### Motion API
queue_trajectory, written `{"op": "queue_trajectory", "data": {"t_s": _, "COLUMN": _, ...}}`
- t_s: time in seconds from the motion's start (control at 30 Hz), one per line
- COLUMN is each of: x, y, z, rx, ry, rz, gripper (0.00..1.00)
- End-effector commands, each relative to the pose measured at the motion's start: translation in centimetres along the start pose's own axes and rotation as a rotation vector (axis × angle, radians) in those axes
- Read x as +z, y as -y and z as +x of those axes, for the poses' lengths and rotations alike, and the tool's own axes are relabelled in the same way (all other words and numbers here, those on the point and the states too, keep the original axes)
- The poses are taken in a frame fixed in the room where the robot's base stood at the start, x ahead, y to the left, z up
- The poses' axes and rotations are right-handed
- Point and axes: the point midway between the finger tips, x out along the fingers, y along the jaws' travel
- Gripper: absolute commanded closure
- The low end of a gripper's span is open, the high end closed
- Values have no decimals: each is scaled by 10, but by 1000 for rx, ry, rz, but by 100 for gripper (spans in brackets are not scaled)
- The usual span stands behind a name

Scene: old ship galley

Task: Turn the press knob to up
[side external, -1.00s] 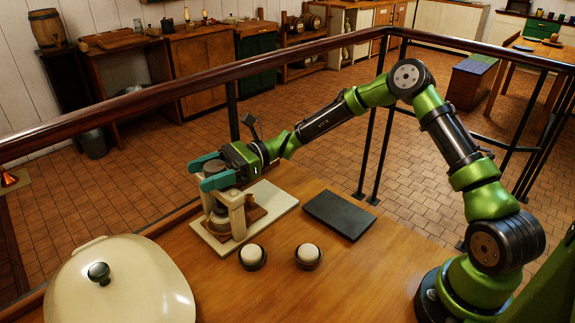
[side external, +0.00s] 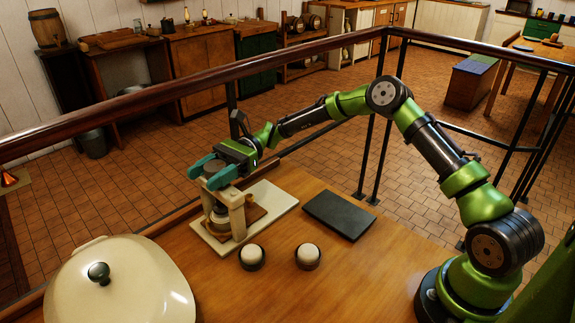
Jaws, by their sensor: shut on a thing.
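The press (side external: 237,222) stands on a pale board at the middle left of the table, with a cream frame and a round grey knob (side external: 213,167) on top. My gripper (side external: 205,176) reaches in from the right at the top of the press. Its two teal fingers lie on either side of the knob, and it is shut on the knob. The fingers partly hide the knob's sides, and I cannot read any marking on it.
A cream lidded pot (side external: 125,285) stands at the front left. Two dark round holders with white tops (side external: 252,256) (side external: 308,255) sit in front of the press. A dark flat slab (side external: 339,215) lies to the right. A railing (side external: 290,58) runs behind the table.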

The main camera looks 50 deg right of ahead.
Motion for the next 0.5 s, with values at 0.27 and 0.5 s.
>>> {"op": "queue_trajectory", "data": {"t_s": 0.27, "x": -2, "y": -3, "z": -1, "rx": 234, "ry": -1, "rz": 0, "gripper": 76}}
{"op": "queue_trajectory", "data": {"t_s": 0.5, "x": -1, "y": -5, "z": -2, "rx": 352, "ry": -2, "rz": 0, "gripper": 76}}
